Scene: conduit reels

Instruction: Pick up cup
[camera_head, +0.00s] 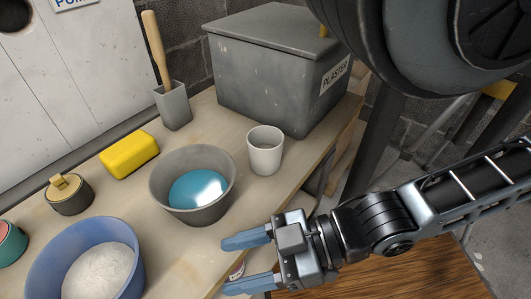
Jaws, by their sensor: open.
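A white-grey cup (265,151) stands upright on the wooden bench near its right edge, in front of a grey plaster box. Its mouth faces up and it looks empty, though the bottom is hidden. My gripper (247,263) is at the bench's front edge, below and a little left of the cup in the picture. Its two blue fingers point left and are spread apart with nothing held between them. It is clear of the cup.
A grey bowl of blue liquid (161,178) sits left of the cup. A yellow block (129,154), a blue bowl of white powder (48,271), a lidded pot (70,195) and a holder with a wooden handle (173,106) share the bench. The plaster box (270,85) stands close behind the cup.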

